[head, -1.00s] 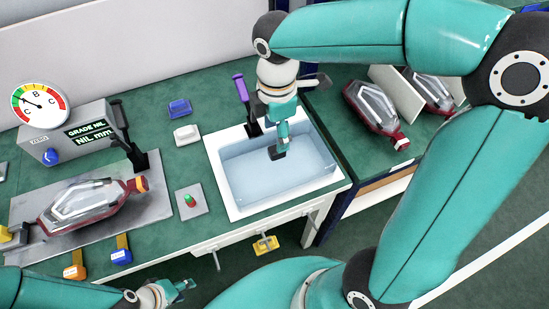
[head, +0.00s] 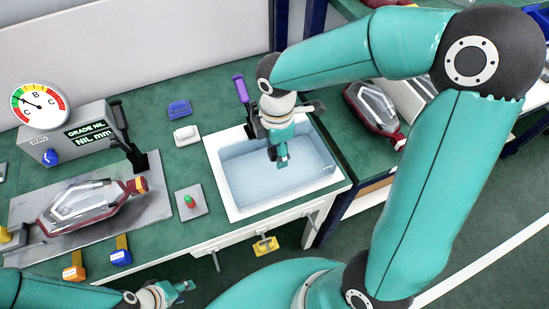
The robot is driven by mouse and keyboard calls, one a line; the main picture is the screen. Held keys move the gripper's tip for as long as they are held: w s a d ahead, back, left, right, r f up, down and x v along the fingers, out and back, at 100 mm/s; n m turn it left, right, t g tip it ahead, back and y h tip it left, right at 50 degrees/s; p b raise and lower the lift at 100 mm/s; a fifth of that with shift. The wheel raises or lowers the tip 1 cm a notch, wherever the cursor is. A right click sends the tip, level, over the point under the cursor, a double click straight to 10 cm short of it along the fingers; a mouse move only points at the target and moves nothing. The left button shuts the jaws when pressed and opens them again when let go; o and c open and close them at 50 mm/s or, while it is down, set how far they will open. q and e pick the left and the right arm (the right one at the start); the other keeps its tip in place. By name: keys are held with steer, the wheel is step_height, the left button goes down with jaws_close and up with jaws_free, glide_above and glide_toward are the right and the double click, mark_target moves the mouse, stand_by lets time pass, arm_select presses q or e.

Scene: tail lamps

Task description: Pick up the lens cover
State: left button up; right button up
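A tail lamp with a clear lens and dark red body (head: 95,208) lies on the grey plate of the test stand at the left. I cannot make out a separate lens cover on it. Another similar lamp (head: 372,108) lies on the right-hand bench, partly behind my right arm. My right gripper (head: 282,162) points down over the water basin (head: 232,205). Its fingers look close together, but I cannot tell whether they are shut, and I see nothing clear in them. My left gripper (head: 182,287) is low at the front edge, away from the lamps, with its fingertips apart and empty.
A purple-handled tool (head: 240,90) stands at the basin's back left corner. A dial gauge (head: 40,105), a grade display box (head: 75,140), a blue block (head: 179,107), a white block (head: 186,135) and a button plate (head: 191,203) are on the green bench.

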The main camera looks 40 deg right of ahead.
jaws_close()
steer(key=shift+r, duration=0.15)
